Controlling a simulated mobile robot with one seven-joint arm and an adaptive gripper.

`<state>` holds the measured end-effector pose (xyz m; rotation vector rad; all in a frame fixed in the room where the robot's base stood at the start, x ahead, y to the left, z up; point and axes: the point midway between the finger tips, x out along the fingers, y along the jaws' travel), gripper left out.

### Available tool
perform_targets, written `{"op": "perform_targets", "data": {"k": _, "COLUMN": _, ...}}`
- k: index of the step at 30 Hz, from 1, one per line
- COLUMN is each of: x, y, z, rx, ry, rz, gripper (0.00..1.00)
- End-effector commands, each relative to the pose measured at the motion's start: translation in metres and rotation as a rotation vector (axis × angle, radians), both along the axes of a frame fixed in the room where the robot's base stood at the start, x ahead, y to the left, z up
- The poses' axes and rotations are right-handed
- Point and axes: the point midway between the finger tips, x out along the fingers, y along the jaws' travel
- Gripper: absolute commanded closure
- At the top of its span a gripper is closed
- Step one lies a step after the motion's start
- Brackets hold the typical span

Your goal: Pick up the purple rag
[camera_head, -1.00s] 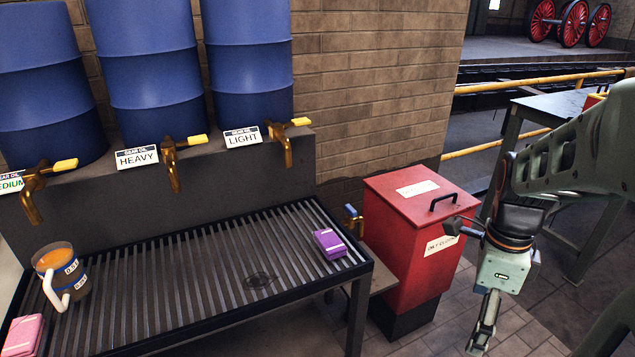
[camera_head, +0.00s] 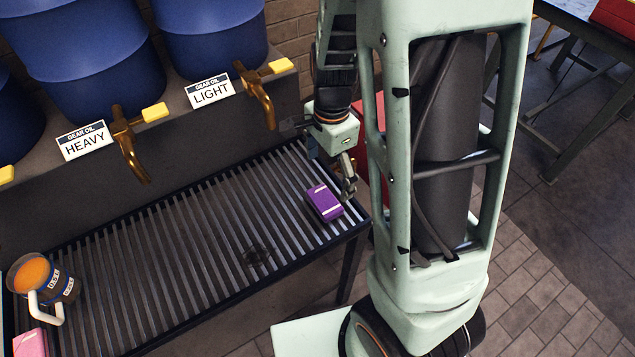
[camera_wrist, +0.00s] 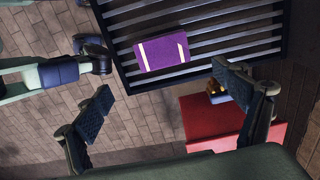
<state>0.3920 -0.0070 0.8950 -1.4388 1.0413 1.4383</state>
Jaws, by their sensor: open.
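The purple rag (camera_head: 324,202) is a folded bundle with pale stripes. It lies on the right end of the slatted grate (camera_head: 190,262), near its edge. In the wrist view the rag (camera_wrist: 161,52) lies on the slats, beyond and between my spread fingers. My gripper (camera_head: 347,182) is close beside the rag at its upper right in the head view. In the wrist view my gripper (camera_wrist: 168,106) is open, with nothing between its fingers. No contact with the rag shows.
A jug of orange liquid (camera_head: 35,275) and a pink rag (camera_head: 30,343) are at the grate's left end. Blue drums with brass taps (camera_head: 131,145) stand behind the grate. A red bin (camera_wrist: 212,115) is beside it, mostly hidden in the head view by my arm.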

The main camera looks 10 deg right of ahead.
Motion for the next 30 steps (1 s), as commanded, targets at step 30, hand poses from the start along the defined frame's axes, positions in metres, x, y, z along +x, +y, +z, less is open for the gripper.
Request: {"op": "perform_targets", "data": {"k": 30, "x": 0.006, "y": 0.006, "z": -0.101, "rx": 0.000, "ry": 0.001, "rz": -0.003, "gripper": 0.11}}
